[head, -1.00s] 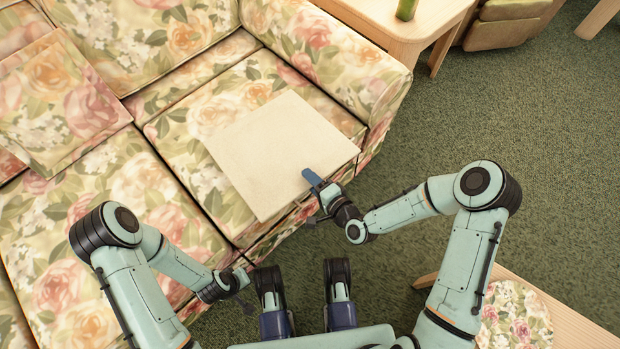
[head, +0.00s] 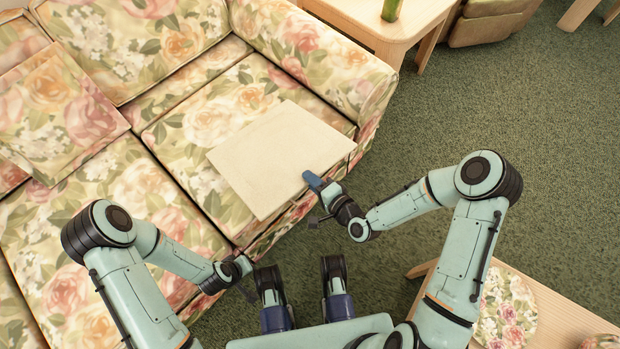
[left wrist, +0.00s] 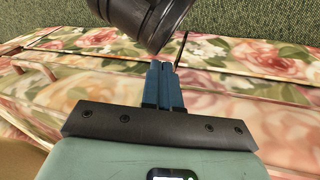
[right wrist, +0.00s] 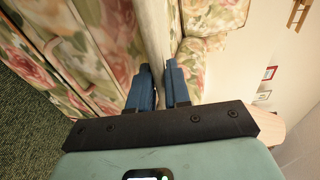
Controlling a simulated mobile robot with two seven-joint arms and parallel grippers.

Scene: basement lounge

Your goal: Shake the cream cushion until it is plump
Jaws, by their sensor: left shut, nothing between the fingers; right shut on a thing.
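The cream cushion (head: 280,158) is a flat, pale square above the floral sofa seat in the head view. My right gripper (head: 308,178) is shut on its near right edge. In the right wrist view the cushion (right wrist: 154,35) shows edge-on as a pale strip running up from between the blue fingers (right wrist: 162,88). My left gripper (head: 246,272) is shut and empty, apart from the cushion, near the sofa's front edge. The left wrist view shows its two blue fingers (left wrist: 163,85) together. Whether the cushion touches the seat I cannot tell.
The floral sofa (head: 150,185) has an armrest (head: 310,55) behind the cushion and a floral cushion (head: 60,115) at left. A wooden side table (head: 390,25) stands beyond the armrest. Another wooden table (head: 560,318) is at lower right. Green carpet (head: 470,110) is open at right.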

